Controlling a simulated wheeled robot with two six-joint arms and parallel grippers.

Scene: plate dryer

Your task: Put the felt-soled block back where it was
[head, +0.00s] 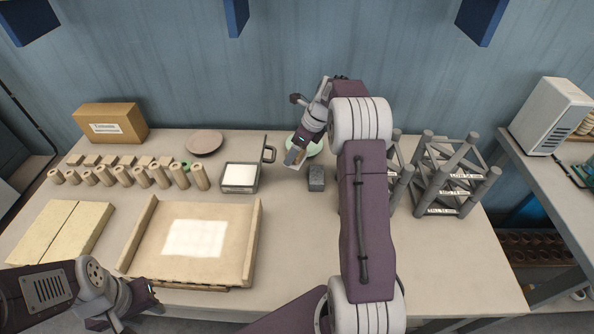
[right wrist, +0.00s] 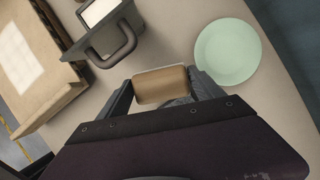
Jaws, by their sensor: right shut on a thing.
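My right gripper (head: 294,160) is shut on a tan wooden block (right wrist: 160,86), which shows between its fingers in the right wrist view. I take it for the felt-soled block; its sole is hidden. In the head view the gripper is at the back middle of the table, just left of a dark grey block (head: 316,179) and in front of a pale green plate (head: 312,146). I cannot tell whether the held block touches the table. My left gripper (head: 148,297) is at the front left edge, seen small and dark, its jaw opening unclear.
A handled pan with a white top (head: 240,176) stands left of the right gripper. A wooden tray (head: 255,240), cream slabs (head: 62,232), several wooden cylinders (head: 143,176) and a pinkish plate (head: 204,140) lie further left. Grey lattice racks (head: 450,178) stand right of my right arm.

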